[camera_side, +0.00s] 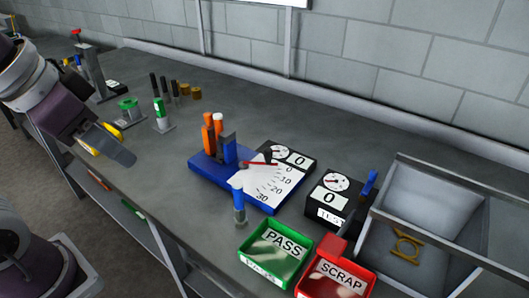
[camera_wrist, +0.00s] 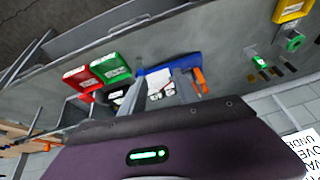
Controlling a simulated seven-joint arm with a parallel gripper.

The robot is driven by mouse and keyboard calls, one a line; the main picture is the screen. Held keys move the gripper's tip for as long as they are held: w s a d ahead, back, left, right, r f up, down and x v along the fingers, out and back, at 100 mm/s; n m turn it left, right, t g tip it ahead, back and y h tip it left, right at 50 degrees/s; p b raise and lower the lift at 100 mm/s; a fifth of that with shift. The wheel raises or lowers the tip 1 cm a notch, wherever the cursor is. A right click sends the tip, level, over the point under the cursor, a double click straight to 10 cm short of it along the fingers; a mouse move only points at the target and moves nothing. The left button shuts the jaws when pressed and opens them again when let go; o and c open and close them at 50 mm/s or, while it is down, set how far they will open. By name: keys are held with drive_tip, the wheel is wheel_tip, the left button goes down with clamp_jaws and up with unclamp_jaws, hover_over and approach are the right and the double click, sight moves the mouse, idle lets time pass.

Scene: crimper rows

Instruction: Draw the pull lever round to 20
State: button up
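The blue pull fixture (camera_side: 205,178) sits mid-bench in the side view, with a white scale plate (camera_side: 272,186) marked 0, 10, 20 and 30. A red pointer (camera_side: 260,163) lies by the 0 mark. Two orange grips (camera_side: 208,138) stand upright at its back left, and a blue-topped post (camera_side: 238,205) stands at its front. I cannot tell which part is the pull lever. The fixture also shows in the wrist view (camera_wrist: 185,72). My gripper (camera_side: 120,150) is high at the left, well apart from it; two grey fingers show spread and empty in the wrist view (camera_wrist: 160,72).
A dial box (camera_side: 290,157) behind the fixture reads 0; a TEST box (camera_side: 332,196) right of it also reads 0. Green PASS (camera_side: 275,252) and red SCRAP (camera_side: 337,277) trays lie in front. A grey bin (camera_side: 430,195) stands right. Green-topped parts (camera_side: 160,115) stand left.

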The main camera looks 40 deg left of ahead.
drive_tip(key=w+d+m+g, duration=0.1)
drive_tip(key=w+m, duration=0.2)
drive_tip(key=w, duration=0.9)
drive_tip(key=m+g+h, duration=0.1)
drive_tip(key=m+h, duration=0.2)
drive_tip(key=m, duration=0.2)
approach(267, 150)
drive_tip(key=f, duration=0.2)
drive_tip(key=x, duration=0.6)
drive_tip(key=shift+w+d+f, duration=0.2)
drive_tip(key=shift+w+d, duration=0.1)
drive_tip(key=shift+w, duration=0.1)
drive_tip(key=shift+w+f, duration=0.1)
drive_tip(key=shift+f, duration=0.2)
drive_tip(key=shift+c, duration=0.4)
clamp_jaws()
